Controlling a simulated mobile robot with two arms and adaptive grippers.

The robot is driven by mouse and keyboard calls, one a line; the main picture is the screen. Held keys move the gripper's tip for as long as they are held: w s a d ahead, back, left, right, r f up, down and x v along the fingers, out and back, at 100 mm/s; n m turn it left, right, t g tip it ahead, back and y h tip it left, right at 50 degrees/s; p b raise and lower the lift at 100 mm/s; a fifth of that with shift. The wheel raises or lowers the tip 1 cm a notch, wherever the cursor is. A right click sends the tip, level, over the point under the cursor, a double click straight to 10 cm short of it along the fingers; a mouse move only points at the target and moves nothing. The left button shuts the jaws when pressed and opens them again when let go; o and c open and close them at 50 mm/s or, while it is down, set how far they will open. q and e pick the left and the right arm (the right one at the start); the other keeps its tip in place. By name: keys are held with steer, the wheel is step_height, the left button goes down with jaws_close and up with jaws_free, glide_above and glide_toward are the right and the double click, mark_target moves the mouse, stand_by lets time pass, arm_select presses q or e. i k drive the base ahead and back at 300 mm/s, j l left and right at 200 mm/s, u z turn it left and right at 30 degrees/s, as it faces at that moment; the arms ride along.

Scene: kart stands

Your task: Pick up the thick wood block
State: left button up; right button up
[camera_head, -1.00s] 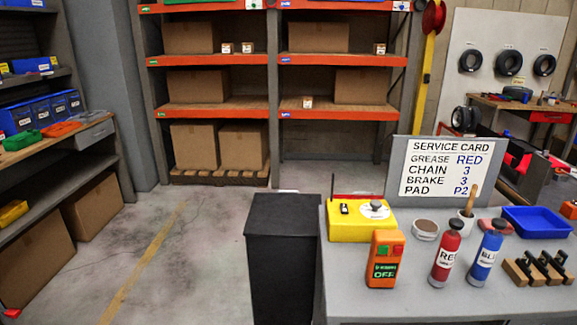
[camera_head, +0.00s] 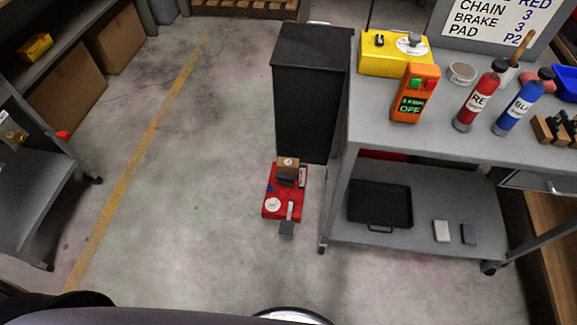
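A brown wood block (camera_head: 288,170) with a small pale round mark stands at the back of a red low unit (camera_head: 270,196) on the floor, in front of the black cabinet. It is small in the head view, and I cannot tell whether it is the thick one or whether it rests on the unit or just behind it. Neither of my grippers shows in the head view.
The black cabinet (camera_head: 310,95) stands left of the grey cart (camera_head: 340,215). The cart's lower shelf holds a black tray (camera_head: 380,203) and two small blocks (camera_head: 441,231). A grey stand (camera_head: 35,190) is at left.

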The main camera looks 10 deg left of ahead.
mark_target(284, 165)
steer(key=i+j+u, duration=0.25)
steer(key=j, duration=0.25)
steer(key=i+j+u, duration=0.25)
steer(key=j, duration=0.25)
steer(key=i+j+u, duration=0.2)
steer(key=j, duration=0.25)
steer(key=i+j+u, duration=0.25)
steer(key=j, duration=0.15)
steer(key=i+j+z, duration=0.1)
steer(key=i, duration=0.3)
steer(key=i+j+z, duration=0.15)
steer(key=i, duration=0.2)
steer(key=i+j+z, duration=0.1)
steer(key=i+j, duration=0.2)
steer(key=i+z, duration=0.3)
steer(key=z, duration=0.15)
steer(key=i+z, duration=0.45)
steer(key=i+j+z, duration=0.2)
steer(key=z, duration=0.3)
steer(key=i+j+z, duration=0.25)
steer(key=z, duration=0.2)
steer(key=i+j+z, duration=0.2)
steer(key=j+z, duration=0.25)
